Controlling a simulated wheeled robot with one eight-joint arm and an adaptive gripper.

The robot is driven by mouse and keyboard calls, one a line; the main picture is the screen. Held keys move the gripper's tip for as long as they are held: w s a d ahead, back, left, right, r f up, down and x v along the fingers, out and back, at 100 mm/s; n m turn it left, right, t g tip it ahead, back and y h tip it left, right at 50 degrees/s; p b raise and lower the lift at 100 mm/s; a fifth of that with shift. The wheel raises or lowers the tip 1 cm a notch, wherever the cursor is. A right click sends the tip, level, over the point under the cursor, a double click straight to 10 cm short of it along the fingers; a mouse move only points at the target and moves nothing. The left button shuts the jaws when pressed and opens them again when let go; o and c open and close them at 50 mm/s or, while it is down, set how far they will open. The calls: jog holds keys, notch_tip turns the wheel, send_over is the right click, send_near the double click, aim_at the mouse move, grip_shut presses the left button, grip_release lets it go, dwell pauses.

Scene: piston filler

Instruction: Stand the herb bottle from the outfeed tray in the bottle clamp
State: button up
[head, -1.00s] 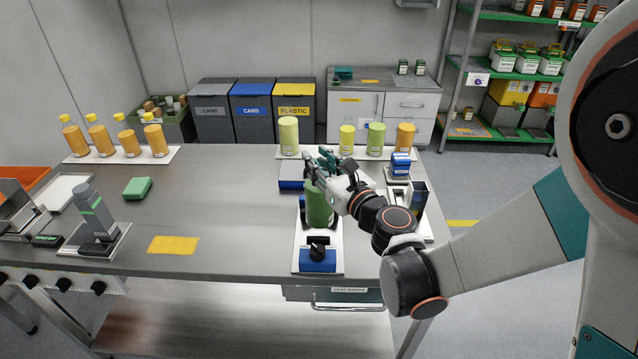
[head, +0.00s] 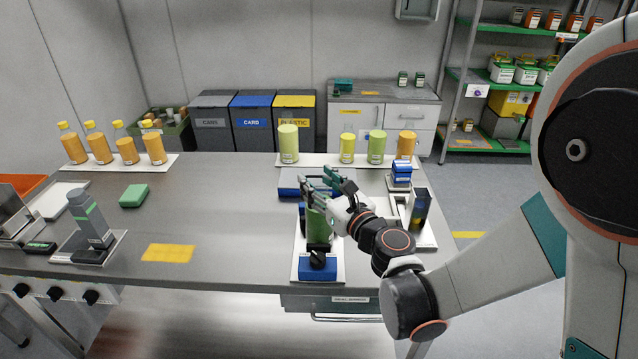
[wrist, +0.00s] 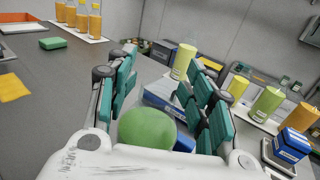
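The green herb bottle (head: 317,228) stands upright at the bottle clamp, a white plate with a blue block (head: 318,271) and a black knob in front of the bottle. Whether its base is fully seated is hidden. My gripper (head: 318,187) reaches in from the right, with its fingers on either side of the bottle's upper part. In the wrist view, the round bottle top (wrist: 148,130) sits between the teal finger pads near the palm. A gap shows at its right side, and the fingers look open. I cannot tell for certain which surface is the outfeed tray.
A blue flat block (head: 290,184) lies behind the clamp. A white strip at the back holds a row of green, yellow and orange containers (head: 377,147). A small stand with blue blocks (head: 401,172) and a dark upright part (head: 419,208) are to the right. The table's middle is clear.

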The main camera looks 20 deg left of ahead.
jog(key=shift+r, duration=0.2)
jog(key=v, duration=1.2)
jog(key=shift+o, duration=0.2)
jog(key=shift+f, duration=0.1)
dwell(1.5)
